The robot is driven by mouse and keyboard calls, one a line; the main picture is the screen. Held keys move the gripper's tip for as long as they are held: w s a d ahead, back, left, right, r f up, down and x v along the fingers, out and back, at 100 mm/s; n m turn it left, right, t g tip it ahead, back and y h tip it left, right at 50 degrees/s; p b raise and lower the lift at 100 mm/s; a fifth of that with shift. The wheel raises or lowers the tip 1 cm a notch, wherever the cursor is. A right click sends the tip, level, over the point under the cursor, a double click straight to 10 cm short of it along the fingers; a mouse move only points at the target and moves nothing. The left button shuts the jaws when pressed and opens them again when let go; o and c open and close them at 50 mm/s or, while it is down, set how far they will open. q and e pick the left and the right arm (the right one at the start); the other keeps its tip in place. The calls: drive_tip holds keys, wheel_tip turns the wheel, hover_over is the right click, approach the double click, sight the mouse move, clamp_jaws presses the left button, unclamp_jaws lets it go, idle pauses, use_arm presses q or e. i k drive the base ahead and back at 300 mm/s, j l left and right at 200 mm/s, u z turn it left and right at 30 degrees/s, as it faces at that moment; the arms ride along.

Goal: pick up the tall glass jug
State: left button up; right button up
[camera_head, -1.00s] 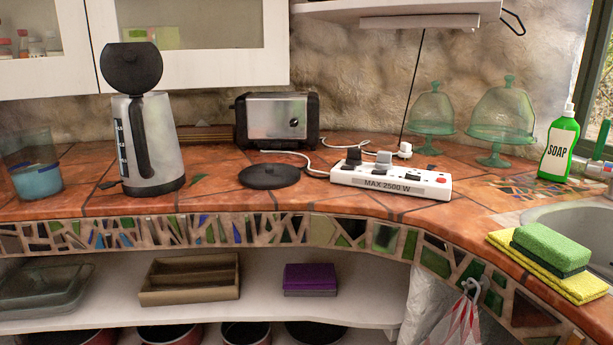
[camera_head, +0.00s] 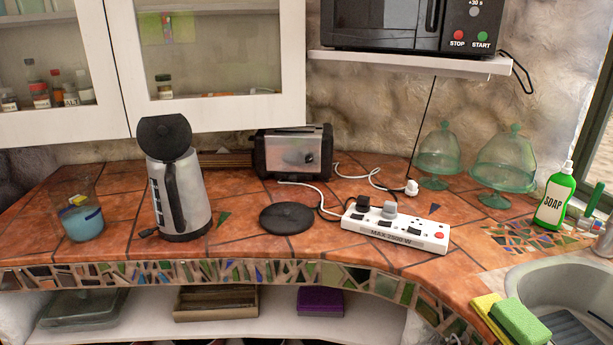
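A clear glass vessel (camera_head: 83,214) with blue liquid or content in its lower part stands upright at the left end of the tiled counter. It may be the tall glass jug. Something small and yellow shows inside or behind its upper part. A steel kettle (camera_head: 186,200) with a black handle and a raised black lid stands to its right. Neither of my grippers is in view, and nothing touches the vessel.
The counter (camera_head: 120,255) has a mosaic front edge. A toaster (camera_head: 294,152), a black round lid (camera_head: 286,218) and a power strip (camera_head: 395,230) lie right of the kettle. White cabinets (camera_head: 124,60) hang above. A sink (camera_head: 560,262) is at right.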

sight(75, 201)
drive_tip(key=u, duration=1.35)
